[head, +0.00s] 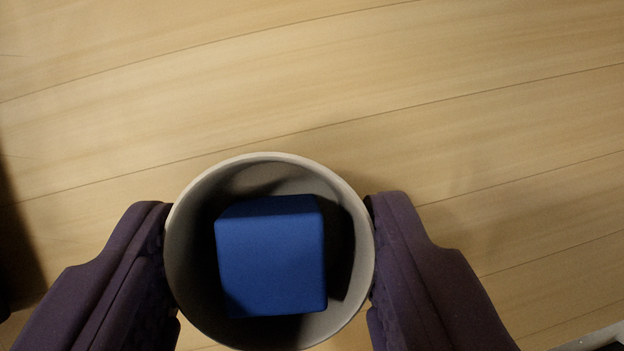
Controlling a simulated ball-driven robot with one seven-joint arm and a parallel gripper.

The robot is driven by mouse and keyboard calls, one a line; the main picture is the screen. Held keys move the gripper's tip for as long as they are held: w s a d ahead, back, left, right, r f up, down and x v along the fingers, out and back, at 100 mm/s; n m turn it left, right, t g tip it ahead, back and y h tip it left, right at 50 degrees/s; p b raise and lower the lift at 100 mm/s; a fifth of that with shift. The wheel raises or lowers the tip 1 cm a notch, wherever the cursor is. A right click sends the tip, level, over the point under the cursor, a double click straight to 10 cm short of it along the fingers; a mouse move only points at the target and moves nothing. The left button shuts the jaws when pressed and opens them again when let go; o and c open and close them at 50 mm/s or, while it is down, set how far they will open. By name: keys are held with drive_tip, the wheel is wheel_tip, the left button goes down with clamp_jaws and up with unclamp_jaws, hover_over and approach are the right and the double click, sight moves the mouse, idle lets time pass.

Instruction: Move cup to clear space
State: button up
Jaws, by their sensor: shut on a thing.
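A round grey cup (190,262) is at the bottom centre of the head view, seen from above with its opening facing the camera. A blue cube (270,260) lies inside the cup. My gripper (270,215) has its two dark purple fingers on the left and right outer sides of the cup and is shut on it. The cup's base is hidden, so I cannot tell whether it touches the surface below.
A light wooden plank surface (300,80) fills most of the view and is bare above and to the right of the cup. A dark area lies at the left edge. A pale grey object (595,340) is partly visible at the bottom right corner.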

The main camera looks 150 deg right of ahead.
drive_tip(key=shift+f+b, duration=0.45)
drive_tip(key=shift+f, duration=0.8)
drive_tip(key=shift+f, duration=0.15)
drive_tip(key=o, duration=1)
drive_tip(key=shift+o, duration=0.2)
